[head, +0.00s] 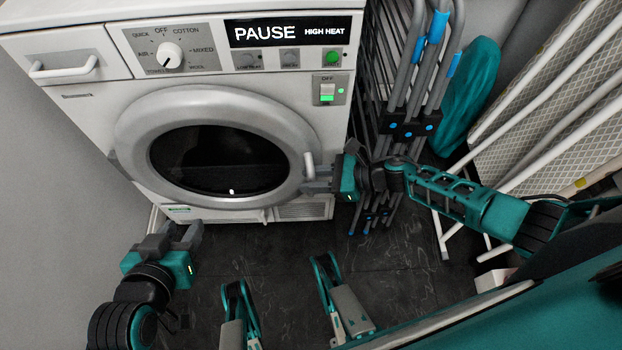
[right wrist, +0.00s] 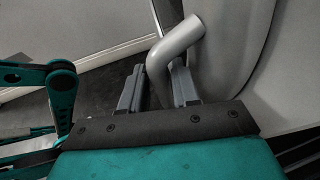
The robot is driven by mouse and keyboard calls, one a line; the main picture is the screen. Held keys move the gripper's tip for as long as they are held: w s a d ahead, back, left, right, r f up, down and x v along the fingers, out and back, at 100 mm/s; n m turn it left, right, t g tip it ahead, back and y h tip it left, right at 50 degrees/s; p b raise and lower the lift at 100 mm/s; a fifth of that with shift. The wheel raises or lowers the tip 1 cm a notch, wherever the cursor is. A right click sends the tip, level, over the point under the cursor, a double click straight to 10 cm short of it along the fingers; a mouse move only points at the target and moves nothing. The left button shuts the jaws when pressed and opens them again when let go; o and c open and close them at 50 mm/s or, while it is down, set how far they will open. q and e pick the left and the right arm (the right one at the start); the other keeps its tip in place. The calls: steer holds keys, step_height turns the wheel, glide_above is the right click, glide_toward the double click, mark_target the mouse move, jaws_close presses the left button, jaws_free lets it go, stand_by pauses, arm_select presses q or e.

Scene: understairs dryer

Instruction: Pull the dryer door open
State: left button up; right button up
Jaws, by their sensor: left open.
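The dryer (head: 85,120) stands against the back wall. Its round door (head: 215,105) has a light grey ring and dark glass and looks closed in the head view. The door handle (head: 309,166) is on the ring's right side. My right gripper (head: 318,180) is at the handle; in the right wrist view the curved handle (right wrist: 172,45) passes between its two fingers (right wrist: 158,92), which look closed on it. The handle's lower end is hidden between the fingers. My left gripper (head: 183,232) is open and empty, low in front of the dryer's left side.
The display (head: 290,31) reads PAUSE and HIGH HEAT; a power switch (head: 327,93) glows green. Folded metal racks (head: 420,70), a teal board (head: 470,90) and a patterned ironing board (head: 540,110) crowd the right. Dark floor (head: 270,265) lies in front of the dryer.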

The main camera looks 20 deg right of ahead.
steer(key=shift+w+a+f, duration=0.1)
steer(key=shift+w+a, duration=0.05)
steer(key=shift+a, duration=0.1)
steer(key=shift+c, duration=0.4)
jaws_close()
